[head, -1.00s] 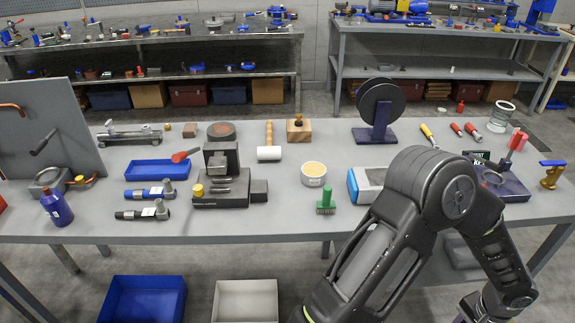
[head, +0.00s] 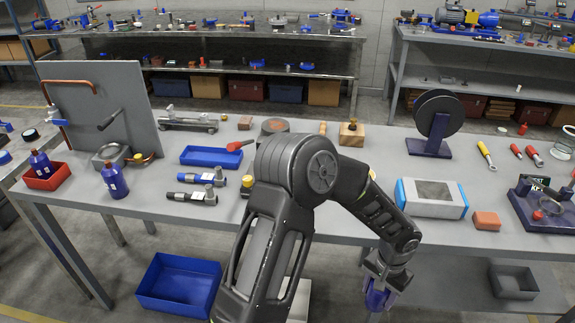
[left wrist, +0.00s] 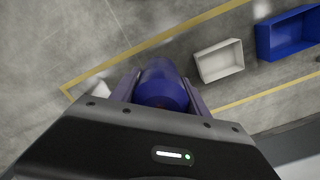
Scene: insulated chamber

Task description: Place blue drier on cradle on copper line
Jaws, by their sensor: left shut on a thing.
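My left gripper (head: 384,282) hangs in front of the table, low and right of centre in the head view. It is shut on a blue-purple cylinder (head: 377,300), which looks like the blue drier; my fingers partly hide it. The rounded cylinder (left wrist: 161,84) also shows between the fingers in the left wrist view. At the table's left, a grey upright panel (head: 112,88) carries a copper line (head: 67,86). A grey ring-like fixture (head: 110,156) stands at the panel's foot. I cannot tell which part is the cradle. My right gripper is out of view.
Two blue-purple bottles stand at left, one (head: 41,163) in a red tray (head: 52,179), one (head: 115,179) on the table. A blue tray (head: 210,157), a white-blue box (head: 431,198) and a black reel (head: 437,115) sit on the tabletop. A blue bin (head: 178,286) is on the floor.

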